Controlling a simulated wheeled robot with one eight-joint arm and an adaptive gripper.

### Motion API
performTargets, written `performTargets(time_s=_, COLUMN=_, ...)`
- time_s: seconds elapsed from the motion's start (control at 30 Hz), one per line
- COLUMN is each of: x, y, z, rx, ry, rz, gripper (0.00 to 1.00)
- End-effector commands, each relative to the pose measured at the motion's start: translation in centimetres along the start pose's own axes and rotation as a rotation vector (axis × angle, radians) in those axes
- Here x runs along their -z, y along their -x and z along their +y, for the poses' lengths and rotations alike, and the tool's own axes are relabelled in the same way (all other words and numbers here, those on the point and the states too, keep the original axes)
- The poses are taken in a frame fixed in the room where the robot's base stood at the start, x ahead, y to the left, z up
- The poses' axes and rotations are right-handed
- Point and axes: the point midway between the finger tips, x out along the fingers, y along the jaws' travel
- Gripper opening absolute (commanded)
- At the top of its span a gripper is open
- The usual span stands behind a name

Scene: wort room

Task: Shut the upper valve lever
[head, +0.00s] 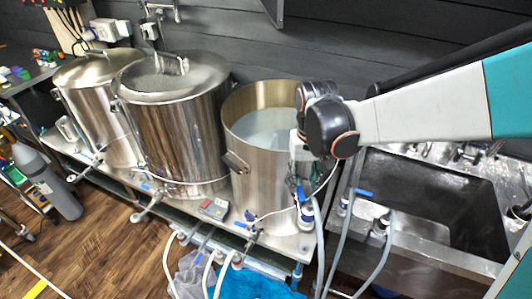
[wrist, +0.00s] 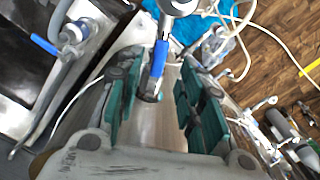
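A blue valve lever (wrist: 160,57) hangs from a metal valve (wrist: 178,5) in the wrist view. It appears between the two teal finger pads of my gripper (wrist: 162,78), with space on both sides. The pads are apart and hold nothing. I cannot tell how deep the lever sits between them. In the head view a blue lever (head: 301,194) shows just below my gripper (head: 298,180), at the right front of the open steel pot (head: 262,180). My wrist partly hides this spot.
Two lidded steel kettles (head: 175,130) stand to the left. A steel sink (head: 425,205) lies to the right, with another blue lever (head: 364,193) by it. White hoses (head: 384,250) hang along the front. A blue cloth (head: 255,283) lies below.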

Motion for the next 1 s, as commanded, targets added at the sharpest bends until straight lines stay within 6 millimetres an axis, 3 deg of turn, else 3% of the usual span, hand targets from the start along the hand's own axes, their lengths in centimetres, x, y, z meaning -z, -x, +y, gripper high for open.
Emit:
performTargets(time_s=0.1, x=-0.3, y=-2.4, z=-0.3, rx=0.0, ry=0.003, rz=0.0, gripper=0.35)
performTargets(time_s=0.3, x=-0.8, y=-4.2, z=-0.5, rx=0.0, ry=0.003, rz=0.0, gripper=0.35)
performTargets(time_s=0.73, x=-0.9, y=-4.7, z=-0.6, rx=0.0, ry=0.003, rz=0.0, gripper=0.35)
performTargets(time_s=0.9, x=-0.9, y=-4.7, z=-0.5, rx=0.0, ry=0.003, rz=0.0, gripper=0.0)
performTargets(time_s=1.0, x=-0.9, y=-4.7, z=-0.5, rx=0.0, ry=0.003, rz=0.0, gripper=0.0)
